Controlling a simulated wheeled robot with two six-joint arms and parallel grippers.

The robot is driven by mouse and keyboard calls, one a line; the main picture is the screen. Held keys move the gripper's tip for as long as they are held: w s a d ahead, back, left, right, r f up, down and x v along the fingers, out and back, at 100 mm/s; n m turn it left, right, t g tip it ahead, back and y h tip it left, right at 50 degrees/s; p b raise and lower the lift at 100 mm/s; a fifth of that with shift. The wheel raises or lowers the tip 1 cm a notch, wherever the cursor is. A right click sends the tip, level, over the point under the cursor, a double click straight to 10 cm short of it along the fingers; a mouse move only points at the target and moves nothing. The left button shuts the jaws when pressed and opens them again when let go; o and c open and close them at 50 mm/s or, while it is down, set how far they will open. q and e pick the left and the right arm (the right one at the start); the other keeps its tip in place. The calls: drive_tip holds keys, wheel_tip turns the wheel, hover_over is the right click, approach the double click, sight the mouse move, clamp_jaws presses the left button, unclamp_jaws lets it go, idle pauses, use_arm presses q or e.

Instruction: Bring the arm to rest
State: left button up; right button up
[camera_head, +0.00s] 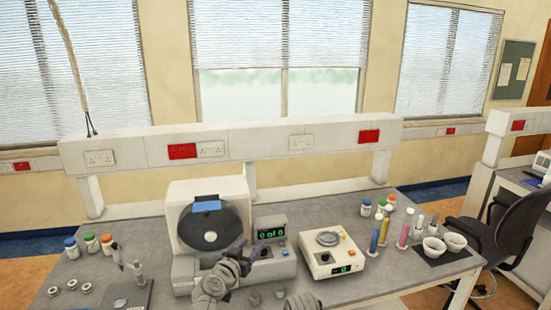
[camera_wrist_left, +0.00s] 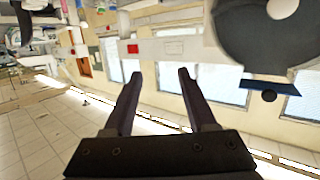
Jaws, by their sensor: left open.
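My left gripper (camera_head: 240,248) is raised over the front of the bench, in front of the white machine with a round dark disc (camera_head: 207,228). In the left wrist view its two dark fingers (camera_wrist_left: 160,76) stand well apart with nothing between them. That view is turned over, with the windows behind the fingers and the dark disc (camera_wrist_left: 262,30) at the upper right. A grey part of my right arm seems to show at the bottom edge of the head view; its gripper does not show.
The grey bench (camera_head: 390,275) carries a balance (camera_head: 331,255) right of the machine, with coloured tubes and two white bowls (camera_head: 434,248) farther right. Capped bottles (camera_head: 90,242) and a small metal stand (camera_head: 135,268) are at the left. A chair (camera_head: 505,232) stands at the right.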

use_arm(q)
drive_tip(key=s+d+f+m+g, duration=0.1)
drive_tip(key=s+d+f+g, duration=0.2)
drive_tip(key=s+f+g, duration=0.35)
drive_tip(key=s+a+f+n+g+y, duration=0.45)
drive_tip(key=s+a+f+g, duration=0.45)
drive_tip(key=s+f, duration=0.35)
drive_tip(key=s+d+f+m+y+b, duration=0.1)
drive_tip(key=s+d+f+m+b, duration=0.3)
drive_tip(key=d+f+b, duration=0.3)
drive_tip(key=s+d+b, duration=0.1)
drive_tip(key=d+b, duration=0.1)
drive_tip(key=d, duration=0.1)
drive_tip(key=shift+s+f+y, duration=0.25)
drive_tip(key=shift+s+y, duration=0.05)
drive_tip(key=shift+y, duration=0.05)
